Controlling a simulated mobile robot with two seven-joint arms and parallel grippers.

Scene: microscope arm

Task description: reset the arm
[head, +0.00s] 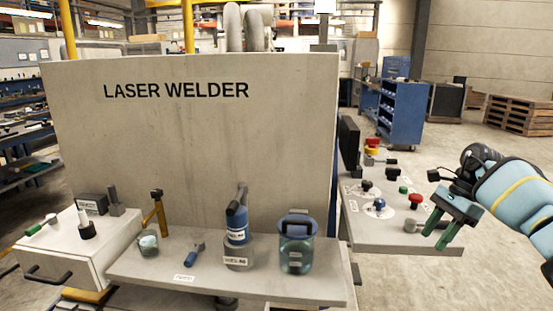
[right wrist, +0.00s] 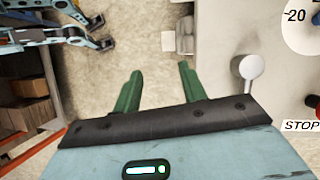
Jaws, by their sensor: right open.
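My right gripper (head: 436,238) is open and empty, off the right edge of the control shelf (head: 375,236). Its two green fingers also show in the right wrist view (right wrist: 160,72), pointing past the shelf edge over bare floor. A pale round-headed lever or knob (right wrist: 248,67) is on the shelf to the right of the fingers, apart from them. It is probably the grey knob (head: 410,225) at the shelf's front right in the head view. I cannot tell which part is the arm to reset. My left gripper is not in view.
The laser welder panel (head: 190,140) stands at the left. A front ledge holds a blue-lidded jar (head: 296,247) and tools.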

